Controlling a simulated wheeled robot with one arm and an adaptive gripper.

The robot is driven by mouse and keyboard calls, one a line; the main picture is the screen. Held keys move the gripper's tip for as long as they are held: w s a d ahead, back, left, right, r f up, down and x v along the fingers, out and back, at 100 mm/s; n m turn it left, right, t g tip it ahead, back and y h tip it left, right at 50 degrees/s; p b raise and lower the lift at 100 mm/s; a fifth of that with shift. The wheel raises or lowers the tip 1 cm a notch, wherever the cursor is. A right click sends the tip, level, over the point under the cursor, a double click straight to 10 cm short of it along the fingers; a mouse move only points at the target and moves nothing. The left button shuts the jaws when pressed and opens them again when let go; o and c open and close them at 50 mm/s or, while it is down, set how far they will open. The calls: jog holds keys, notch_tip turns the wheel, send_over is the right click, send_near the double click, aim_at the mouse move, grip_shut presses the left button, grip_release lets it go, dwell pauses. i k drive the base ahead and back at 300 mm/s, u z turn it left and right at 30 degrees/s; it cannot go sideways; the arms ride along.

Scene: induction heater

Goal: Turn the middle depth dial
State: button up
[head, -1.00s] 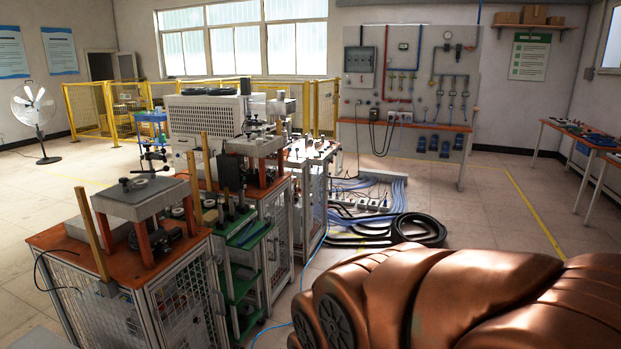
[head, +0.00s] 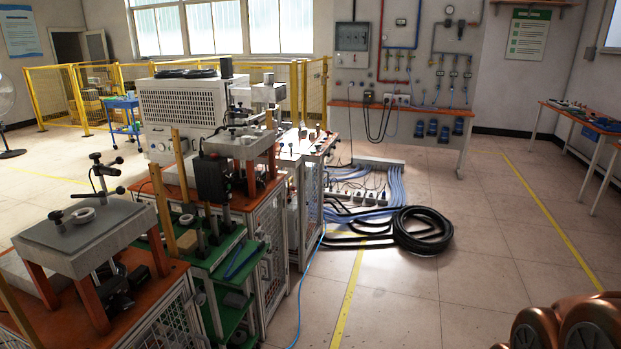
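I cannot make out the middle depth dial for certain. Several press-like stations stand in a row on the left, and small dark knobs show on the near station (head: 88,238) and the middle station (head: 237,148). A white grilled unit (head: 180,103) stands behind them, with small round controls (head: 157,147) low on its front, too small to tell apart. My gripper is not in view. Copper-coloured rounded parts, which look like my own arm, fill the bottom right corner.
A black hose coil (head: 422,230) and blue cables (head: 380,195) lie on the floor right of the stations. A wall panel with a bench (head: 400,107) stands behind. The floor (head: 440,285) at centre right is clear. A table (head: 585,119) stands far right.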

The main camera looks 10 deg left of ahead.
aim_at(259, 184)
jog(key=i, duration=0.8)
jog(key=u, duration=0.9)
jog(key=i, duration=0.65)
jog(key=u, duration=0.75)
